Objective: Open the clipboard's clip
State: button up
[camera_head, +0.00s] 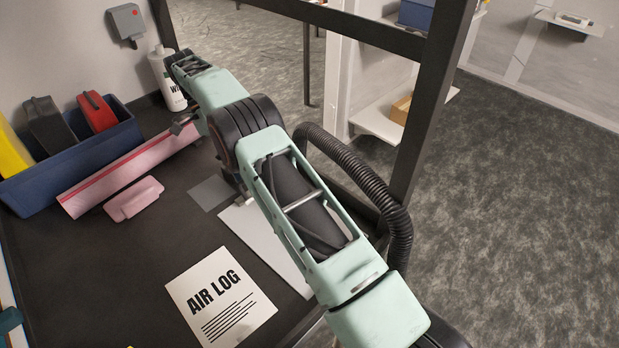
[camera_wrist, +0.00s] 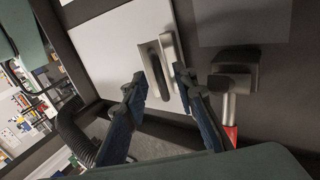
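The clipboard (camera_wrist: 108,48) is a pale flat board on the dark bench in the wrist view. Its metal clip (camera_wrist: 168,58) shows as two grey bars side by side near the board's edge. My gripper (camera_wrist: 160,82) is open, with one dark finger on each side of the clip's near end. Nothing is clearly held, and I cannot tell whether the fingers touch the clip. In the head view part of the clipboard (camera_head: 262,243) shows beside my arm, which hides the clip and most of the gripper.
A printed AIR LOG sheet (camera_head: 220,300), a pink block (camera_head: 134,200), a blue bin (camera_head: 75,160) and a white bottle (camera_head: 163,70) are on the bench. A dark frame post (camera_head: 432,110) stands close to my arm.

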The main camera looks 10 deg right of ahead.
jog(key=shift+s+d+r+t+y, duration=0.2)
jog(key=shift+s+t+y, duration=0.1)
jog(key=shift+t, duration=0.1)
